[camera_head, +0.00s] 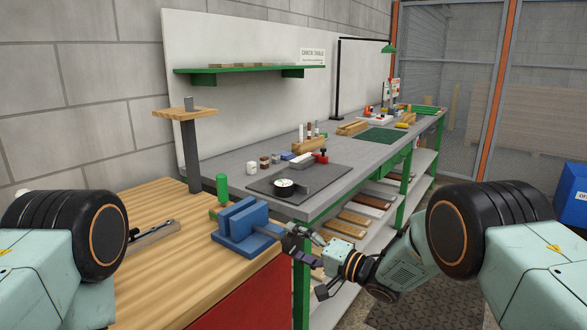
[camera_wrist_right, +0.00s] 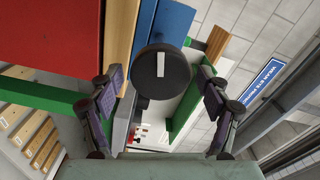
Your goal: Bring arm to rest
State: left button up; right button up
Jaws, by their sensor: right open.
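My right arm reaches in from the right in the head view. Its gripper (camera_head: 292,239) is beside the blue vise (camera_head: 240,228) at the front right edge of the wooden bench (camera_head: 150,275). In the right wrist view the right gripper (camera_wrist_right: 158,82) has its fingers spread wide. A round black knob with a white mark (camera_wrist_right: 162,76) appears between them, in front of the blue vise (camera_wrist_right: 175,22). I cannot tell whether the fingers touch it. My left arm shows only its upper part at the left; its gripper is not in view.
A grey workbench (camera_head: 232,163) with a dark mat (camera_head: 325,176), a round gauge, blocks and a green mat (camera_head: 381,136) extends behind. Boards lie on lower shelves (camera_head: 352,215). Floor at right is open before a blue bin (camera_head: 572,195).

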jog(key=shift+w+a, duration=0.2)
jog(key=shift+a, duration=0.1)
